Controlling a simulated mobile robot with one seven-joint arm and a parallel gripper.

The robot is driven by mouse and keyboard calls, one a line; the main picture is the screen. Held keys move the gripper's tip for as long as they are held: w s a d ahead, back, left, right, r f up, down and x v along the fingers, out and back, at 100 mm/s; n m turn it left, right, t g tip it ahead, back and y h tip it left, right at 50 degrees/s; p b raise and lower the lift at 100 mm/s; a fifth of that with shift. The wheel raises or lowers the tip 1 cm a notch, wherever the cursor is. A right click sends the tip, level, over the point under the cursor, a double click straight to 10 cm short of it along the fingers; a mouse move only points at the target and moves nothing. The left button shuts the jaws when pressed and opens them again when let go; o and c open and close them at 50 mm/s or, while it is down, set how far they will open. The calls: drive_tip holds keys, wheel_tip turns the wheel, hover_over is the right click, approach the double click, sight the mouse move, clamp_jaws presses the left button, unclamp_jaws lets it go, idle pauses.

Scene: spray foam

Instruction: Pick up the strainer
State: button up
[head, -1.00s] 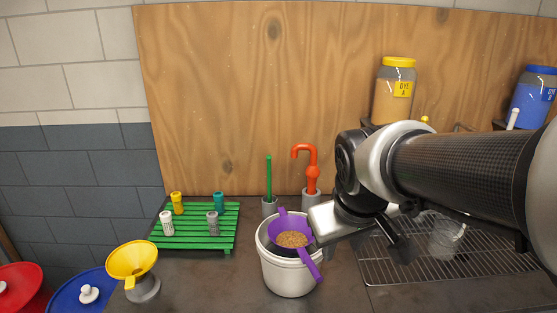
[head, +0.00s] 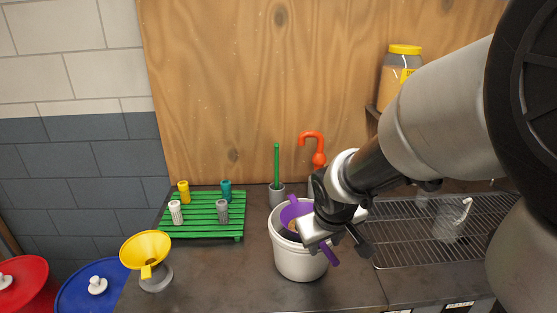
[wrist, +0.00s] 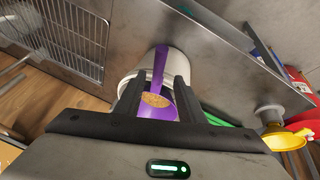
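The purple strainer (head: 294,211) rests across the rim of a white bucket (head: 296,262). Brown grains lie in its bowl, and one purple handle sticks out over the near right side of the bucket. My gripper (head: 340,243) is over the right side of the bucket and hides part of the strainer. In the wrist view my gripper (wrist: 160,78) is open, with its two dark fingers apart on either side of the strainer (wrist: 160,64). The handle shows between and beyond the fingertips. I cannot tell whether a finger touches it.
A green rack (head: 205,217) with several small bottles stands left of the bucket. A yellow funnel (head: 146,250) stands at the front left. A green-handled tool (head: 277,165) and an orange hooked handle (head: 314,140) are behind. A wire rack (head: 405,248) with a clear cup lies right.

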sight(324, 245)
drive_tip(key=x, duration=0.2)
drive_tip(key=b+x, duration=0.1)
drive_tip(key=x, duration=0.1)
drive_tip(key=shift+w+d+f, duration=0.15)
drive_tip(key=shift+w, duration=0.25)
drive_tip(key=shift+c, duration=0.2)
clamp_jaws()
idle(0.9)
